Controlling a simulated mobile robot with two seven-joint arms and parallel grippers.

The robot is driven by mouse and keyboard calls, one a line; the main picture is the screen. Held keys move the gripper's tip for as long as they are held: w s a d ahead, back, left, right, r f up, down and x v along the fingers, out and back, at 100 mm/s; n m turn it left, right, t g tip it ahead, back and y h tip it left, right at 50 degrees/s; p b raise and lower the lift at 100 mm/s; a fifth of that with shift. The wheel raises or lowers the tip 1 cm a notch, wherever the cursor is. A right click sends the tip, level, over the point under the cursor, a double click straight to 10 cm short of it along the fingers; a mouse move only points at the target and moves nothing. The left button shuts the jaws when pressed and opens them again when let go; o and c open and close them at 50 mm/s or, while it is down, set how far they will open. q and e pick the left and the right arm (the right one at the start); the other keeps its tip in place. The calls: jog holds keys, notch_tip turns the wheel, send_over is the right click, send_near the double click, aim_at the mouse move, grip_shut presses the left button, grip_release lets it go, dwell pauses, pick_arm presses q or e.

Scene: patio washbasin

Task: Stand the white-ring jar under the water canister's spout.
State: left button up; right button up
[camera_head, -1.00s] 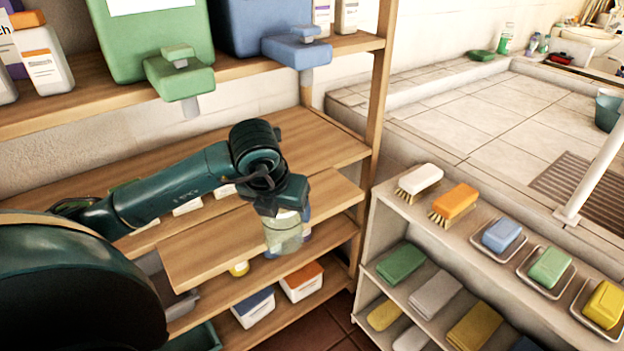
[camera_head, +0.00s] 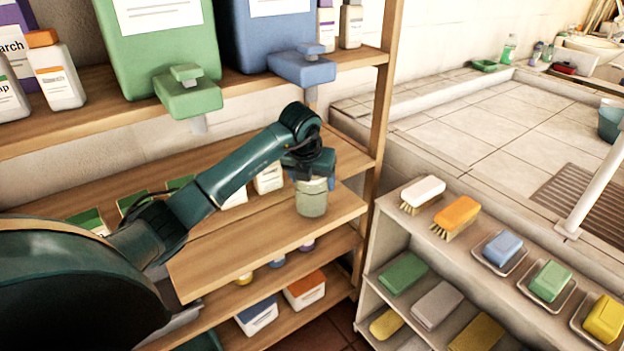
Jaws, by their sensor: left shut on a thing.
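My left gripper (camera_head: 311,176) is shut on a pale, translucent jar (camera_head: 311,201), gripping it near its top. The jar is upright at the right end of the pulled-out wooden board; I cannot tell whether its base touches the board. Its ring is mostly hidden by the fingers. A green canister (camera_head: 158,45) and a blue canister (camera_head: 267,35) stand on the shelf above, their taps jutting over its front edge. The blue canister's spout (camera_head: 311,96) is above and behind my gripper in the picture. Neither label is readable. My right gripper is not in view.
The wooden board (camera_head: 230,250) is clear left of the jar. White bottles (camera_head: 268,178) stand behind it. Small cartons (camera_head: 305,290) sit on the shelf below. A wooden post (camera_head: 381,90) rises at the right, beside a low rack (camera_head: 400,225) with brushes and soaps.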

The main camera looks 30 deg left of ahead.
pick_arm(q)
jog(key=shift+f, duration=0.25)
jog(key=o, duration=1)
jog(key=shift+f, duration=0.1)
